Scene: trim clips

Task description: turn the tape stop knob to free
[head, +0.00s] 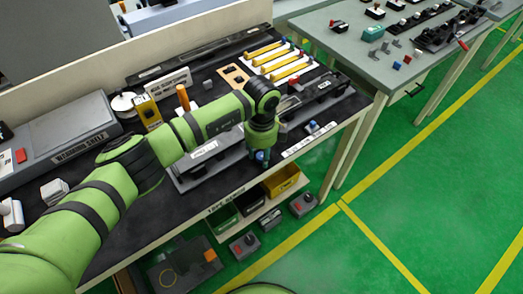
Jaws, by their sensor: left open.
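My left arm reaches in from the left over the dark bench top. Its gripper (262,152) points down near the bench's front edge and is open. A small blue part (262,156) shows at the fingertips; I cannot tell whether it is the tape stop knob, or whether the fingers touch it. A grey fixture (185,182) with a white label lies under my forearm, which hides part of it. The knob's setting cannot be read. My right gripper is not in view.
Yellow bars (263,48) lie at the back of the bench. A yellow bin (283,181) and dark bins sit on a shelf below the front edge. A grey box (62,135) stands at the left. Another table (345,47) stands at the right. Green floor between is open.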

